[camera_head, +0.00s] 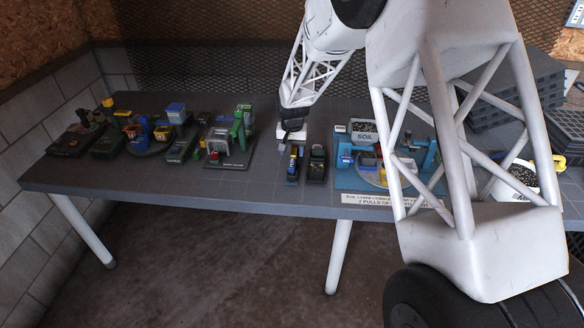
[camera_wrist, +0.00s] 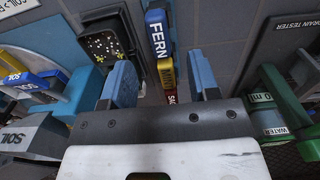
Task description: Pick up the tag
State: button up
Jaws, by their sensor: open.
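A row of colored tags stands below my gripper. In the wrist view, a blue tag marked FERN (camera_wrist: 159,38) is in front, with a yellow tag (camera_wrist: 167,70) and a red tag (camera_wrist: 171,97) behind it. The tags also show as a small cluster in the head view (camera_head: 293,160). My gripper (camera_wrist: 160,78) is open, its two blue-padded fingers on either side of the tag row, with a gap on both sides. In the head view my gripper (camera_head: 292,132) hangs above the tags. The lower parts of the tags are hidden.
A dark tray with seedlings (camera_wrist: 108,43) stands close left of the tags in the wrist view. A blue soil station (camera_head: 346,151) is to the right in the head view; a drain tester (camera_head: 221,136) is to the left. The table front (camera_head: 262,191) is clear.

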aim_at(292, 163)
jog(key=shift+f, duration=1.25)
jog(key=shift+f, duration=0.1)
jog(key=shift+s+f, duration=0.1)
jog(key=shift+f, duration=2.45)
jog(key=shift+c, duration=0.3)
jog(key=c, duration=0.9)
jog(key=shift+r, duration=0.15)
jog(key=shift+c, duration=0.2)
